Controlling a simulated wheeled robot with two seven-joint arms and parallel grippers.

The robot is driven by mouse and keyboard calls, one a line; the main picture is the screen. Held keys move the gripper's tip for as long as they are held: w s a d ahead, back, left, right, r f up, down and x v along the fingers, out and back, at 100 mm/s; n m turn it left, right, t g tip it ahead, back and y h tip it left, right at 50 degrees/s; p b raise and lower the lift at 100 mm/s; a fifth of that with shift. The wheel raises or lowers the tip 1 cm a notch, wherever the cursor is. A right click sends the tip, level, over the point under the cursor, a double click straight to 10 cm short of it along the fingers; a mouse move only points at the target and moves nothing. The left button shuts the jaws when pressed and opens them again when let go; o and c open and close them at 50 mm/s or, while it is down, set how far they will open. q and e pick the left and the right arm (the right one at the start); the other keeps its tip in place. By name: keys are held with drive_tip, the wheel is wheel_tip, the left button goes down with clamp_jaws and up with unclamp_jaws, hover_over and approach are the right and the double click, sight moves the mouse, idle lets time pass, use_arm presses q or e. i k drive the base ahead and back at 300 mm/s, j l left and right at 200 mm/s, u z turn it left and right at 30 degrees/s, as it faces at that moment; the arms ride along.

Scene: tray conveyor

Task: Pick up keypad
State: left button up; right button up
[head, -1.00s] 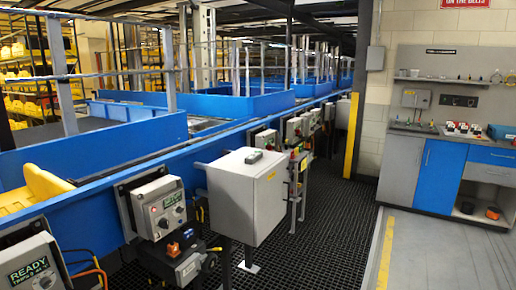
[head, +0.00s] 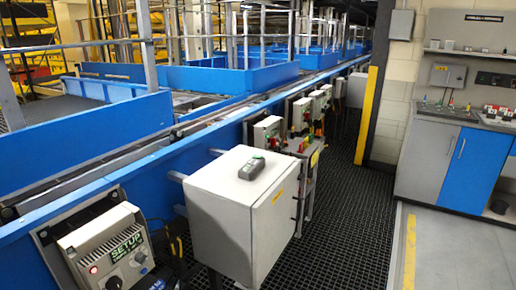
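A small dark grey-green handheld device (head: 252,169), which looks like the keypad, lies on the top face of a light grey box cabinet (head: 217,226). The cabinet is fixed beside the blue conveyor side, near the middle of the head view. The device's buttons are too small to make out. Neither of my grippers shows in the head view.
The blue conveyor (head: 167,178) runs along the left into the distance. A control box (head: 107,247) with a "SETUP" label is at the lower left. A yellow post (head: 366,115) and a workbench (head: 452,165) stand at the right. Dark grid flooring (head: 345,220) right of the cabinet is clear.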

sight(248, 170)
drive_tip(key=i+l+u, duration=0.15)
drive_tip(key=u, duration=0.35)
drive_tip(key=i+l+u, duration=0.15)
drive_tip(key=u, duration=0.3)
drive_tip(key=l+u, duration=0.5)
drive_tip(key=i+j, duration=0.05)
drive_tip(key=j, duration=0.05)
